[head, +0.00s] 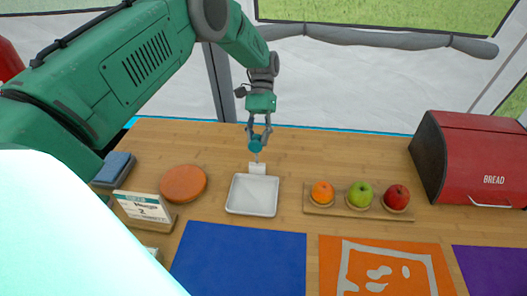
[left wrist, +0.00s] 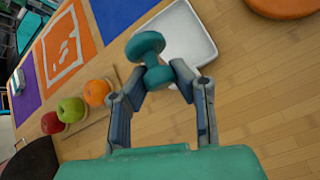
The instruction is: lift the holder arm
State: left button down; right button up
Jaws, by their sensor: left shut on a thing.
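My left gripper (head: 259,135) points down from above and is shut on the knob. The stem is hidden there. My right gripper is not in view.
An orange (head: 322,192), a green apple (head: 360,194) and a red apple (head: 396,196) stand on a wooden board right of the tray. A terracotta disc (head: 183,183) and a label stand (head: 143,207) are left. A red bread box (head: 470,160) is far right.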

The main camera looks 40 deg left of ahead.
pick_arm(q)
jog(key=shift+w+a+f+b, duration=0.3)
jog(key=shift+a+b, duration=0.15)
jog(key=shift+w+g+b, duration=0.2)
jog(key=shift+g+b, duration=0.2)
jog(key=shift+b, duration=0.25)
jog(key=shift+w+r+h+b, duration=0.1)
jog(key=shift+r+h+b, duration=0.1)
jog(key=shift+h+b, duration=0.1)
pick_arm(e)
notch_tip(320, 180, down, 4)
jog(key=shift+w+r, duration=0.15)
pick_arm(q)
jog(key=shift+r, duration=0.1)
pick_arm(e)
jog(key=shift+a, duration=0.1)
pick_arm(q)
jog(key=c, duration=1.3)
grip_release()
jog(key=shift+a, duration=0.1)
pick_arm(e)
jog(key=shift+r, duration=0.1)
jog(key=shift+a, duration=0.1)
